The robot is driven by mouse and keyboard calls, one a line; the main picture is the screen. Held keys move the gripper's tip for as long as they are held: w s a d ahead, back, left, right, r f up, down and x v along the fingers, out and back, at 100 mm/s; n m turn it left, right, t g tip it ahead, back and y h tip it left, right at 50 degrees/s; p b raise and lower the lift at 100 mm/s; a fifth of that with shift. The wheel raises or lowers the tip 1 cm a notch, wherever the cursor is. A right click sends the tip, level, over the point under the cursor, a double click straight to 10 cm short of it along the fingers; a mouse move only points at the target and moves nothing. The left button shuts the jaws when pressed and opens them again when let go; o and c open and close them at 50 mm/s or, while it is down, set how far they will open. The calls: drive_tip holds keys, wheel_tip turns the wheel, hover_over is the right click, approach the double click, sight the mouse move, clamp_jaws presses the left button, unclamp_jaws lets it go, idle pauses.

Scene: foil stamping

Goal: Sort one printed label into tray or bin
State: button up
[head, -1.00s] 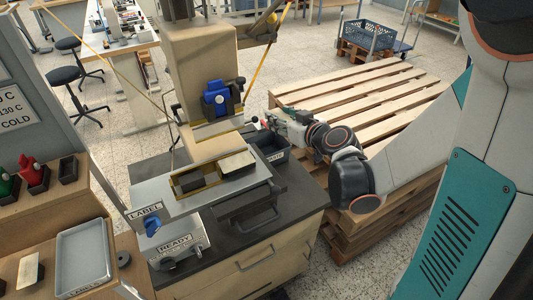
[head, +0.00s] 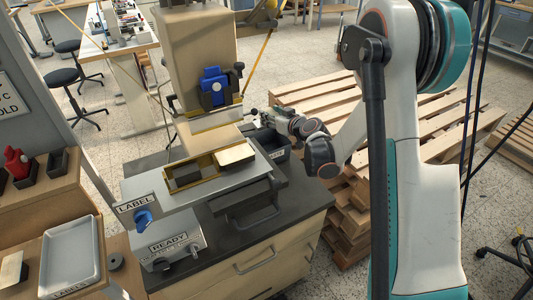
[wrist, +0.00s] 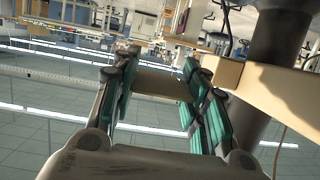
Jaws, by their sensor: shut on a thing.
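In the wrist view my gripper (wrist: 158,75) has its teal-padded fingers on both sides of a flat tan label (wrist: 162,84) and is shut on it. In the head view my gripper (head: 256,117) is small, beside the press head and above the dark bin (head: 282,154); the label cannot be made out there. The grey tray marked LABELS (head: 72,228) lies on the wooden bench at the lower left. The print on the held label cannot be read.
The stamping press (head: 200,50) stands on a dark-topped cabinet, with a pale plate (head: 236,155) on its bed. A small tan card (head: 12,268) lies left of the tray. Wooden pallets (head: 345,215) stand behind my arm.

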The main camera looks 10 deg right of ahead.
wheel_tip(320, 180, down, 6)
drive_tip(key=b, duration=0.3)
idle(0.3)
drive_tip(key=o, duration=0.8)
drive_tip(key=shift+r, duration=0.1)
drive_tip(key=v, duration=1.2)
